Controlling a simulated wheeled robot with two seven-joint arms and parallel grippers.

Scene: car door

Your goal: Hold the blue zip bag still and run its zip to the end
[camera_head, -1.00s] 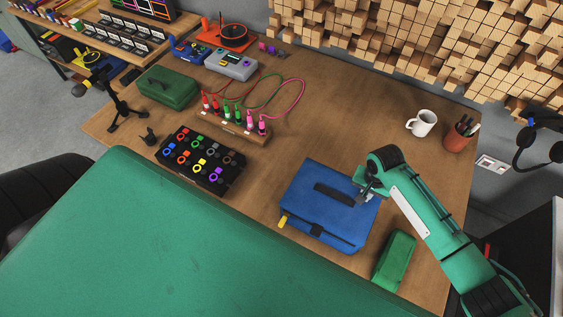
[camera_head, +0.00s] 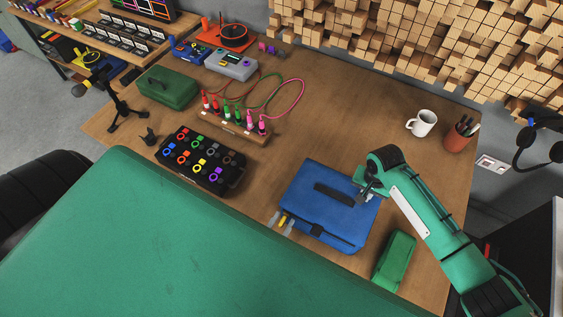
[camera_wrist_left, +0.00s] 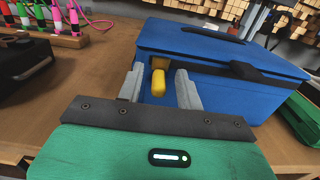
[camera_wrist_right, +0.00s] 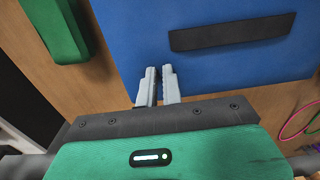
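The blue zip bag (camera_head: 325,195) lies on the wooden table with a dark handle strip on top. Its yellow zip pull (camera_head: 283,220) sticks out at the bag's near left corner; it also shows in the left wrist view (camera_wrist_left: 158,83). My left gripper (camera_wrist_left: 160,84) is open, with one grey finger on each side of the pull and gaps between. My right gripper (camera_wrist_right: 160,72) is at the bag's right edge, its fingers close together and seemingly shut on that edge. The exact contact is small and partly hidden. In the head view my right arm covers part of that edge.
A green case (camera_head: 394,262) lies close to the bag's right. A black tray of coloured rings (camera_head: 202,160) and a wooden rack with cables (camera_head: 235,124) stand to the left. A white mug (camera_head: 422,123) and pen pot (camera_head: 460,135) stand at back right.

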